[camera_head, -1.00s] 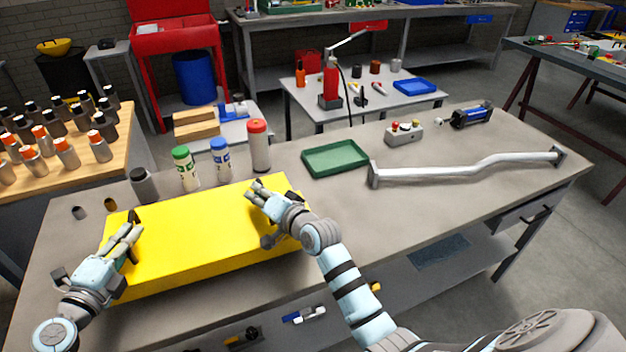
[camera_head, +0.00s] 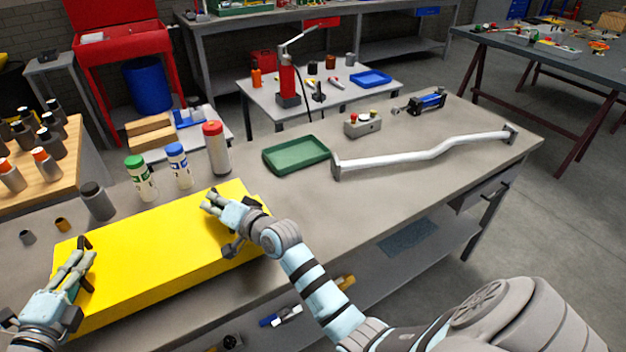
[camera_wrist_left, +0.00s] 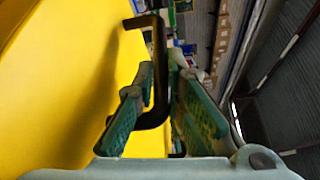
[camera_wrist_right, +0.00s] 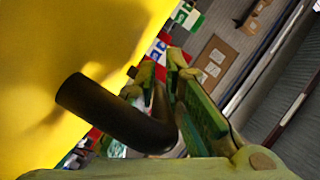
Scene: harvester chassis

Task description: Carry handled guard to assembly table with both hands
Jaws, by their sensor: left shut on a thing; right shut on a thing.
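The handled guard is a large yellow panel (camera_head: 150,245) with black bar handles, at the front left of a grey workbench in the head view. My left gripper (camera_head: 82,260) is shut on the left black handle (camera_head: 84,242), which also passes between its fingers in the left wrist view (camera_wrist_left: 158,75). My right gripper (camera_head: 212,200) is at the guard's right end, shut on the other handle; this thick black handle (camera_wrist_right: 110,112) crosses between its fingers in the right wrist view. I cannot tell whether the guard touches the bench.
The grey workbench (camera_head: 390,195) holds several bottles (camera_head: 178,166), a green tray (camera_head: 296,155), a bent silver bar (camera_head: 420,153) and a button box (camera_head: 362,123). A dark table (camera_head: 540,58) with red legs and small parts stands at the back right. Floor (camera_head: 560,230) is clear on the right.

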